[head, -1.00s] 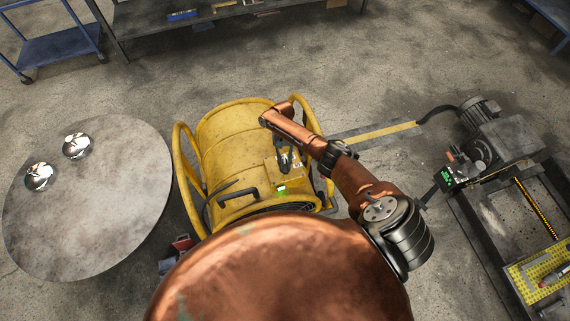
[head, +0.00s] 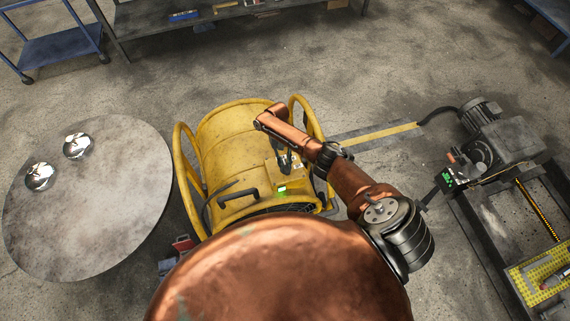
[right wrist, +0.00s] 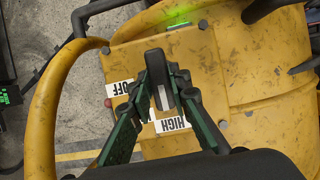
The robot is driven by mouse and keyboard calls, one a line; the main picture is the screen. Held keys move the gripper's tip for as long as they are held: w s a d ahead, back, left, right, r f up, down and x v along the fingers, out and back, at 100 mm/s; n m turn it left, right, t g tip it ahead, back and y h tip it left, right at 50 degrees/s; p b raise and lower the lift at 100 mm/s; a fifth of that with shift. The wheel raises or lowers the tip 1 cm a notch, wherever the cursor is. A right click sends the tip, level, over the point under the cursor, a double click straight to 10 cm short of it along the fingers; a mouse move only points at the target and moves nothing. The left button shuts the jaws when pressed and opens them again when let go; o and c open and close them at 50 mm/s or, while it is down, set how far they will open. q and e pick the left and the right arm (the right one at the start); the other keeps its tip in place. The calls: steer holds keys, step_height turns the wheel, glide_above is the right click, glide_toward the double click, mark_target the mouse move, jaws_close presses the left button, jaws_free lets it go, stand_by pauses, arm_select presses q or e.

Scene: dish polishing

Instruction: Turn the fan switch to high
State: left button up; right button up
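The yellow drum fan (head: 225,135) stands on the floor in the middle of the head view. In the right wrist view its control plate (right wrist: 125,60) carries an OFF label (right wrist: 118,88) at the left and a HIGH label (right wrist: 172,124) below the switch. The dark fan switch (right wrist: 158,82) is a long knob, its lower end close to the HIGH label. My right gripper (head: 284,162) is at the plate. In the right wrist view its fingers (right wrist: 160,78) lie on both sides of the switch and seem closed on it. My left gripper is out of view.
A green light (right wrist: 180,95) glows on the fan beside its black handle (head: 238,197). Yellow tube frames (head: 183,150) flank the drum. A round table (head: 85,220) with two shiny domes stands left, and a machine bench (head: 500,215) right. Open floor lies behind the fan.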

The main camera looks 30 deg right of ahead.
steer(key=o, duration=0.5)
steer(key=shift+c, duration=0.2)
steer(key=v, duration=1.2)
steer(key=shift+w+f, duration=0.1)
